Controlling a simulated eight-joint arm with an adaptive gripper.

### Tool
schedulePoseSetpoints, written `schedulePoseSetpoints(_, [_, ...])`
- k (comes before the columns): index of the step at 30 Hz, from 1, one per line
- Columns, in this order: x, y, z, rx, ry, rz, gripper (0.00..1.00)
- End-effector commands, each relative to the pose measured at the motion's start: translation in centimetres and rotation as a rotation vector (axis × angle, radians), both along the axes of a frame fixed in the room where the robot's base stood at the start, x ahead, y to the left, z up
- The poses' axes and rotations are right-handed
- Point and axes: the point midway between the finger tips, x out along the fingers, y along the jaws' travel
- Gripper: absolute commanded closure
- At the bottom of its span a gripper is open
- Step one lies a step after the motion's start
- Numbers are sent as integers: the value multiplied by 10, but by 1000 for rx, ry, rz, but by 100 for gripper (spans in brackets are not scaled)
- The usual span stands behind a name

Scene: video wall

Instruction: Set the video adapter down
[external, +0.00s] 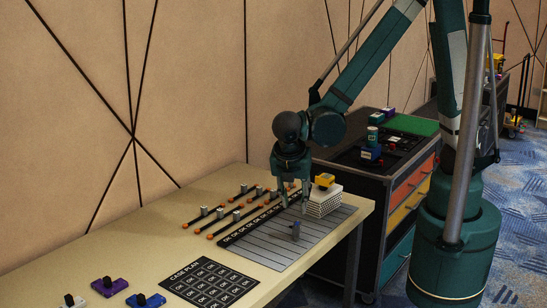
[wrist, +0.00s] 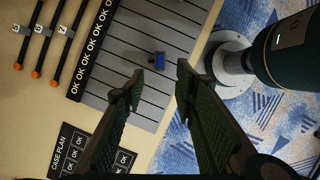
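A small adapter-like piece with a blue face (wrist: 159,60) lies on the grey striped mat (wrist: 115,45) in the wrist view. In the external view it shows as a small grey-purple piece (external: 295,231) on the mat (external: 270,243). I cannot tell for certain that it is the video adapter. My gripper (external: 294,206) points down above it, with a gap below the fingertips. In the wrist view the fingers (wrist: 160,72) are spread apart with nothing between them, and the piece shows just beyond the tips.
A white stack (external: 322,206) with a yellow piece (external: 324,180) stands close right of my gripper. A case plan card (external: 208,283), a purple piece (external: 108,287) and a blue piece (external: 145,300) lie at front. A drawer cart (external: 385,190) stands behind.

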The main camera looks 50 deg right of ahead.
Motion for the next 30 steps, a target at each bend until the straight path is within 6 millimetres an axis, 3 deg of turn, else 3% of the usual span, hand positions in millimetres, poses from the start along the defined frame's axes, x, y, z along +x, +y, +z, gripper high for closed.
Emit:
schedulePoseSetpoints(17, [3,-6,5,15,-11,-26,71])
schedulePoseSetpoints(23, [11,-25,19,67,-44,-117,71])
schedulePoseSetpoints(30, [23,-62,46,163,-110,-294,71])
